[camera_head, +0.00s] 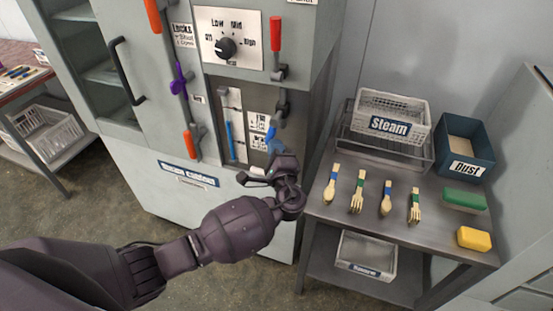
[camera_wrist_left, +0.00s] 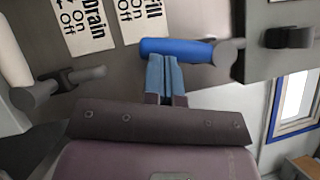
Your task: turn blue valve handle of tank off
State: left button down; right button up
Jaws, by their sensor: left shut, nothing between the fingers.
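The blue valve handle (camera_head: 271,134) is on the lower front of the grey machine, beside the white On/Off labels. In the left wrist view the blue handle (camera_wrist_left: 176,49) lies roughly level, its right end joined to a grey pivot. My left gripper (camera_head: 268,172) is just below it in the head view. In the left wrist view my light blue fingertips (camera_wrist_left: 162,62) are shut together with nothing between them, right at the handle's lower edge. I cannot tell whether they touch it. My right gripper is not in view.
A pale handle (camera_wrist_left: 14,62) with a grey pivot is at left in the wrist view, near the Drain label (camera_wrist_left: 92,22). A red lever (camera_head: 275,34) and black knob (camera_head: 226,47) are above. A metal table (camera_head: 330,215) with spoons, forks and bins stands at right.

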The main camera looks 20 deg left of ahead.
pick_arm(q)
jog(key=a+r+m+t+h+b, duration=0.2)
jog(key=m+h, duration=0.4)
jog(key=m, duration=0.5)
jog(key=a+r+m+t+h+b, duration=0.2)
jog(key=a+m+t+h, duration=0.3)
jog(key=m, duration=0.6)
jog(key=shift+w+r+h+b, duration=0.15)
jog(key=shift+w+h+b, duration=0.1)
jog(key=shift+h+b, duration=0.15)
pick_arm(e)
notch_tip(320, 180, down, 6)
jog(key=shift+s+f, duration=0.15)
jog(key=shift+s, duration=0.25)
pick_arm(q)
jog(key=shift+a, duration=0.15)
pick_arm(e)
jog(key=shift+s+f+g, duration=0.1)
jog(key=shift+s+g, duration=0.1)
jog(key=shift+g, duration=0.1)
